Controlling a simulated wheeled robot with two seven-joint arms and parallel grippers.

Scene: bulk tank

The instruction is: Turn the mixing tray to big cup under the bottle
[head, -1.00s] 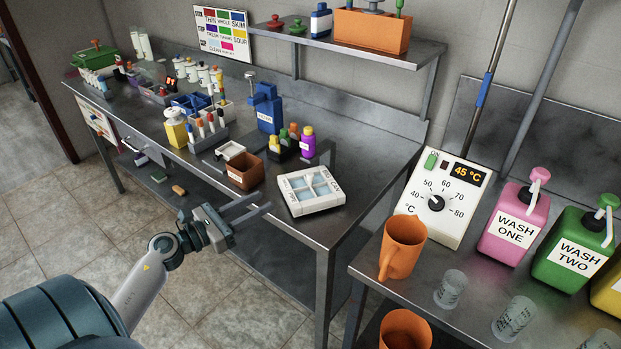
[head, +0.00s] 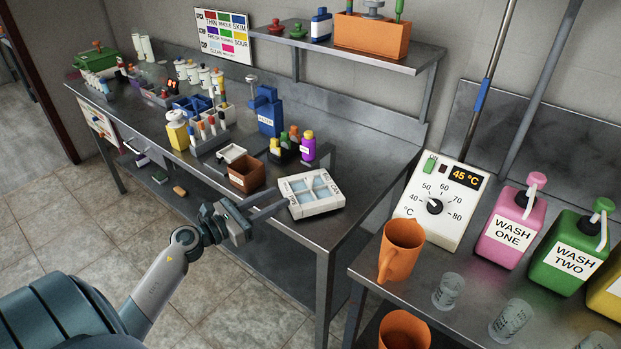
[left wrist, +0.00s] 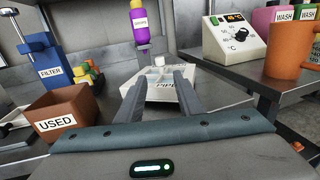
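The mixing tray (head: 318,208), white and square with four pale compartments and lettering on its rim, lies flat near the front edge of the steel bench. My left gripper (head: 281,197) is open and empty at the tray's left side, its fingers pointing at it. In the left wrist view the tray (left wrist: 158,95) shows between and beyond the two fingers (left wrist: 157,86); I cannot tell whether they touch it. My right gripper is out of view.
A brown box marked USED (head: 246,174) stands close left of the gripper. A blue FILTER device (head: 267,112) and small bottles stand behind. Bare bench lies right of the tray.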

